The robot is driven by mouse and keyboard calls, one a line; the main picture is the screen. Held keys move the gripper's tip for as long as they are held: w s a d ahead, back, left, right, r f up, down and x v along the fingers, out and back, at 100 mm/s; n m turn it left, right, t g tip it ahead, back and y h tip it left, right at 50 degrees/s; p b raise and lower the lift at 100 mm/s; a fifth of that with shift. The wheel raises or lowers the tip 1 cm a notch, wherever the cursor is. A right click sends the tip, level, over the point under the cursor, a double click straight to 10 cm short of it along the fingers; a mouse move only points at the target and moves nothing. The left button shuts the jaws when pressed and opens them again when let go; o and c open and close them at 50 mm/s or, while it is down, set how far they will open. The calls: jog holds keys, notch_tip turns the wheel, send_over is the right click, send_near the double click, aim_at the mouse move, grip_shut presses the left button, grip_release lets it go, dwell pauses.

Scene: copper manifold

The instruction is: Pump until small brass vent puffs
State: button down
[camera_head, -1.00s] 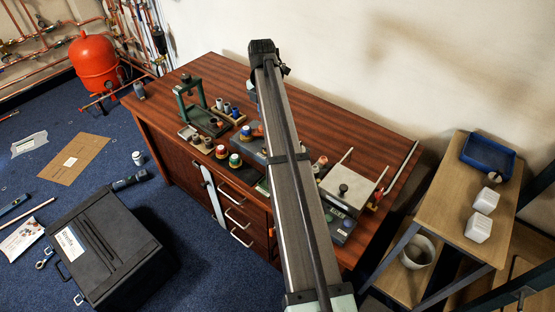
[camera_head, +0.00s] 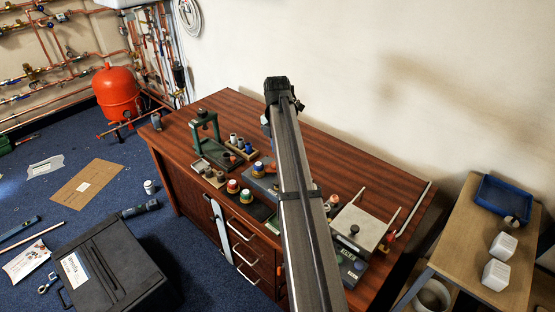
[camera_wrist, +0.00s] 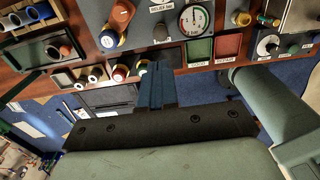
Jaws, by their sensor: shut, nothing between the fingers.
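My gripper (camera_wrist: 157,72) is shut and empty. Its dark fingers point at the edge of a grey panel (camera_wrist: 150,18) in the wrist view. A green plate (camera_wrist: 200,50) and a red plate (camera_wrist: 228,46) lie just right of the fingertips. I cannot tell which part is the small brass vent or the pump, and I see no puff. In the head view my arm hides the gripper and part of the panel.
The wooden bench (camera_head: 330,155) holds a green press-like frame (camera_head: 206,130), several coloured caps and a pale square plate with a black knob (camera_head: 357,226). A wooden side table (camera_head: 450,235) stands at right. A black case (camera_head: 105,265) is on the floor.

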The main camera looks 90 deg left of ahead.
notch_tip(320, 180, down, 13)
jog(key=shift+f, duration=0.1)
dwell(0.4)
jog(key=shift+f, duration=1)
jog(key=shift+d+f, duration=0.1)
jog(key=shift+d, duration=0.05)
dwell(0.4)
notch_tip(320, 180, up, 14)
jog(key=shift+r, duration=0.2)
dwell(0.5)
dwell(0.5)
